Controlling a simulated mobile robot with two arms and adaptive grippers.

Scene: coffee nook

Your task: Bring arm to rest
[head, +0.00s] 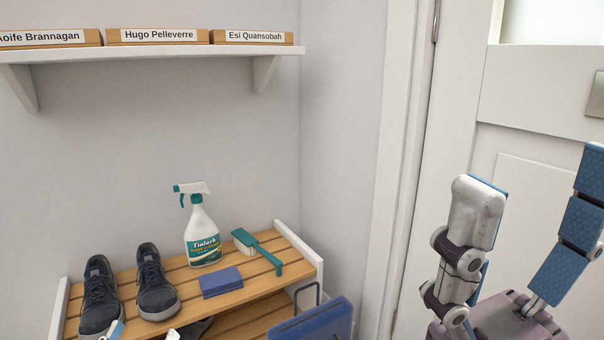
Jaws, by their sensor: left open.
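My left gripper (535,178) is at the lower right, in front of the white door. Its two white fingers with blue pads point up and stand wide apart, with nothing between them. Its mauve palm is cut off by the bottom edge. The rest of the arm is out of view.
A slatted wooden rack (262,284) holds dark shoes (155,283), a spray bottle (203,238), a blue sponge (221,282) and a green brush (258,250). A blue object (315,322) stands in front. A wall shelf (150,53) bears name blocks. The door (535,145) is behind the gripper.

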